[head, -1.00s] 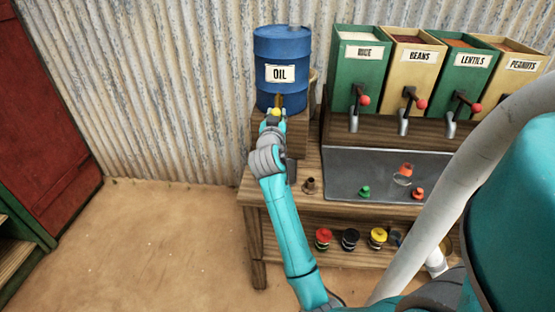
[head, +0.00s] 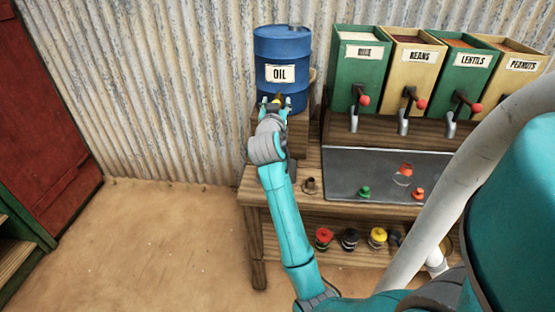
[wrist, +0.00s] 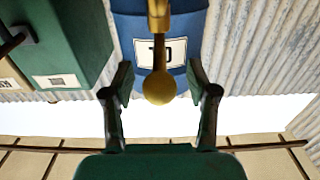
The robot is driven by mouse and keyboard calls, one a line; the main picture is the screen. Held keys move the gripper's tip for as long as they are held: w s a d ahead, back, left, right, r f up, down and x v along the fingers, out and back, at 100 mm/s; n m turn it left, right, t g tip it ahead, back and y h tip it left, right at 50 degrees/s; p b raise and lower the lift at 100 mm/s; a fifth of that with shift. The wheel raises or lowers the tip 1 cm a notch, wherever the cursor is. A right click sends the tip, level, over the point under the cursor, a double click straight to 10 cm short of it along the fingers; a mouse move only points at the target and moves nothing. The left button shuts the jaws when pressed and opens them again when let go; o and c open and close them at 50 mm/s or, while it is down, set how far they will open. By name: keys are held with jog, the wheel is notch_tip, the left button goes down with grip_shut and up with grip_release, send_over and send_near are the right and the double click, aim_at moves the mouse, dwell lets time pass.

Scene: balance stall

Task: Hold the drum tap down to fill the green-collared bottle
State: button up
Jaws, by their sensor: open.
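The blue oil drum (head: 283,50) stands on a wooden block at the left end of the bench. Its brass tap lever ends in a round knob (wrist: 160,88), which also shows as a yellow spot in the head view (head: 277,98). My gripper (wrist: 160,80) is open in front of the drum, one finger on each side of the knob, with gaps between. It also shows in the head view (head: 275,103). A small green-topped item (head: 364,191) is on the metal tray; I cannot tell whether it is the green-collared bottle. My arm hides the space below the tap.
Red-topped items (head: 417,193) stand on the metal tray (head: 345,165), and a brown piece (head: 310,186) is left of it. Hoppers with red-knobbed levers, including the beans hopper (head: 413,60), stand right of the drum. Several colored-lid jars (head: 324,238) are on the lower shelf.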

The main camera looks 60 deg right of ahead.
jog(key=shift+a, duration=0.1)
jog(key=v, duration=0.7)
jog(key=shift+s+a, duration=0.2)
jog(key=shift+a, duration=0.2)
jog(key=shift+f, duration=0.1)
dwell(0.4)
jog(key=s+a+f+n+t+y, duration=0.2)
jog(key=a+f+n+t+y, duration=0.25)
jog(key=a+f, duration=0.75)
jog(key=s+a+f+n+t+y, duration=0.25)
jog(key=a+f+n+y, duration=0.2)
jog(key=a+f, duration=0.7)
jog(key=s+a+f+n+t+y, duration=0.1)
jog(key=s+a+f+n+y, duration=0.2)
jog(key=s+a, duration=0.85)
jog(key=s+a+r+y, duration=0.2)
jog(key=s+a, duration=0.1)
jog(key=s, duration=0.3)
jog(key=s+a+r+n+y, duration=0.1)
jog(key=s+a+r+y, duration=0.1)
jog(key=s+a, duration=0.2)
jog(key=s, duration=0.3)
jog(key=shift+s+a+y, duration=0.2)
jog(key=shift+s+y, duration=0.1)
